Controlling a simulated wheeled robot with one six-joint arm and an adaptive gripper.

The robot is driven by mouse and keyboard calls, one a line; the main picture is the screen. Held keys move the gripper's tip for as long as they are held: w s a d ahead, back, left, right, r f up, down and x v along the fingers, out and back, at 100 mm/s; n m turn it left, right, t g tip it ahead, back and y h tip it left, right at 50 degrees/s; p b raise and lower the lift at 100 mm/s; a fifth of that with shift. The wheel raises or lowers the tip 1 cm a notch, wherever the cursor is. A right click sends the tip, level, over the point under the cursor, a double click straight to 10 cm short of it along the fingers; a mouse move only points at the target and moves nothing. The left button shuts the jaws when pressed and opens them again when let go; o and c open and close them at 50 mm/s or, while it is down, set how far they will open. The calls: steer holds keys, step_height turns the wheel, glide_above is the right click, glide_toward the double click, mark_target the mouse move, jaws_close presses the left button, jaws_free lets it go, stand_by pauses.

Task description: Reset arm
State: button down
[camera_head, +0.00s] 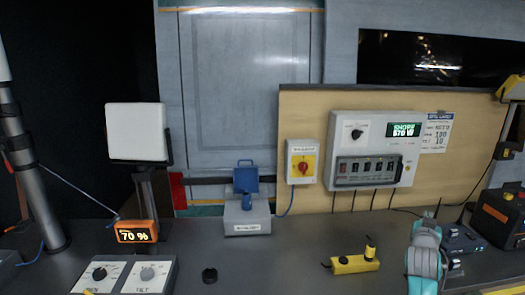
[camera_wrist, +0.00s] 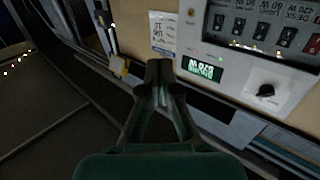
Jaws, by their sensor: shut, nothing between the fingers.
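My gripper (camera_wrist: 160,72) shows in the wrist view with its two dark fingers together and nothing between them. It is in front of the wooden board, and the control panel (camera_wrist: 228,88) appears upside down to its right. It looks apart from the panel, though the exact gap cannot be told. In the head view, part of my grey and teal arm (camera_head: 425,255) rises at the lower right, in front of the counter. The gripper's fingers cannot be made out there.
A red-yellow switch (camera_head: 303,165) is on the board. A dark case (camera_head: 500,215) stands at right.

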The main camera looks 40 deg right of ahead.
steer(key=w+a+f+n+t+y, duration=0.2)
steer(key=w+a+f, duration=0.1)
steer(key=a+f, duration=0.55)
steer(key=w+a+f+n+t+y, duration=0.25)
steer(key=a+f, duration=0.35)
steer(key=a, duration=0.6)
steer(key=s+a+f+n+t+y, duration=0.15)
steer(key=a+f, duration=0.25)
steer(key=a, duration=0.5)
steer(key=s+a+f+n+t+y, duration=0.1)
steer(key=a+f+n+t+y, duration=0.15)
steer(key=a, duration=0.65)
steer(key=s+a+f+n+y, duration=0.1)
steer(key=s+a+y, duration=0.1)
steer(key=s+a, duration=0.5)
steer(key=s+a+f+n+y, duration=0.1)
steer(key=s+a+n+y, duration=0.1)
steer(key=s+a, duration=0.5)
steer(key=s+a+r+n+y, duration=0.2)
steer(key=s+a+r+y, duration=0.2)
steer(key=s+a, duration=0.5)
steer(key=shift+s+a+r+n, duration=0.3)
steer(key=shift+s+r+n, duration=0.05)
steer(key=shift+s+r, duration=0.55)
steer(key=shift+d+t, duration=0.1)
steer(key=shift+t, duration=0.15)
